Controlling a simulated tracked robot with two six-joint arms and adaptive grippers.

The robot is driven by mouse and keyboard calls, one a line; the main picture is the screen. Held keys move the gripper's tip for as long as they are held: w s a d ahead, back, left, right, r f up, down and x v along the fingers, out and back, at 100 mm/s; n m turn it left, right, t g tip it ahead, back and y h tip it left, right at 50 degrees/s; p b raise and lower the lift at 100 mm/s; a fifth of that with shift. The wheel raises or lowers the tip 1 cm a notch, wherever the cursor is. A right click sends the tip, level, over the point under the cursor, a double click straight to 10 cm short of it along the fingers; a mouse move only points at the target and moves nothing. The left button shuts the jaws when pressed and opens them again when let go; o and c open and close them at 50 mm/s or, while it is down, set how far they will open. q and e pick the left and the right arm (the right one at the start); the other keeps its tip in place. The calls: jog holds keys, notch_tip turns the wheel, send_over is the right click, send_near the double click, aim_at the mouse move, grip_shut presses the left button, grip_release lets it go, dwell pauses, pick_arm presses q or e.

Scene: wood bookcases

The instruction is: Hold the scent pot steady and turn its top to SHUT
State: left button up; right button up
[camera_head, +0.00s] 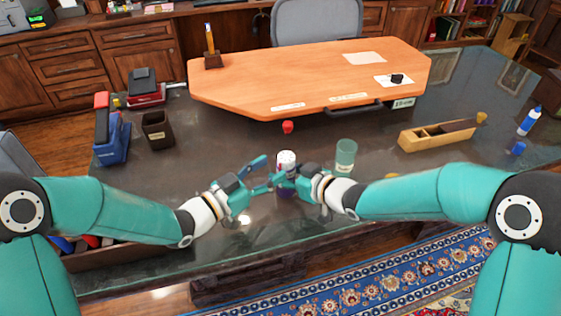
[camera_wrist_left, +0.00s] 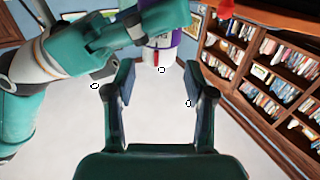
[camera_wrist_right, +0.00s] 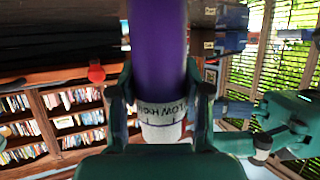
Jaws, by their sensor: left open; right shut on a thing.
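The scent pot has a purple body (camera_head: 285,191) and a white top (camera_head: 286,158), and stands upright near the front middle of the desk. My right gripper (camera_wrist_right: 158,85) is shut on the purple body (camera_wrist_right: 158,35), coming from the right. In the right wrist view the white part (camera_wrist_right: 161,122) carries dark lettering and marks, only partly legible. My left gripper (camera_head: 264,174) is open just left of the pot, apart from it. In the left wrist view the white top (camera_wrist_left: 160,56) lies ahead, beyond and between the open fingertips. The top's setting cannot be read.
A green glass (camera_head: 346,156) stands close right of the pot, near my right arm. A red object (camera_head: 288,127) is behind the pot. A wooden desktop (camera_head: 300,80) is behind.

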pick_arm(q)
jog(key=v, duration=0.6)
pick_arm(e)
jog(key=o, duration=1.4)
